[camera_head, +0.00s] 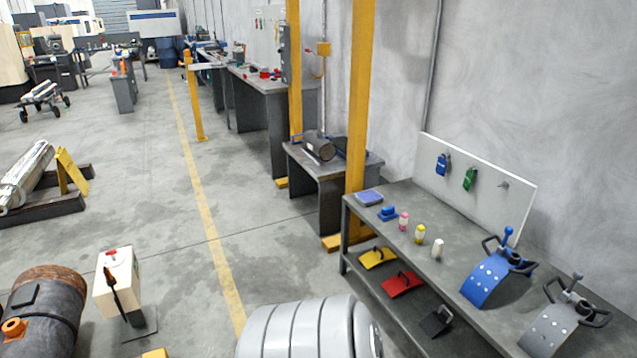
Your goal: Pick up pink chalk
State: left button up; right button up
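The pink chalk (403,223) stands upright on the grey workbench (390,241) at the right. It is a small pink piece and looks lighter around its middle. A yellow chalk (420,235) and a white chalk (438,248) stand upright in a row to its right, apart from it. A blue object (387,213) lies on the bench just to its left. Neither of my grippers shows in the head view.
Blue (486,283) and grey (552,329) curved tools with handles occupy the bench's right end. Yellow, red and black handled pieces lie on its lower shelf. A yellow post (359,100) rises behind the bench. A ridged grey cylinder (300,332) and a rusty barrel (45,310) are in front.

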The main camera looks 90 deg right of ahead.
aim_at(404, 217)
jog(key=z, duration=2)
jog(key=i+l+z, duration=0.15)
jog(key=z, duration=0.35)
jog(key=i+z, duration=0.3)
jog(key=z, duration=0.2)
jog(key=i+z, duration=0.2)
jog(key=z, duration=0.3)
jog(key=i+j+z, duration=0.2)
jog(key=i+j, duration=0.4)
jog(key=j, duration=0.1)
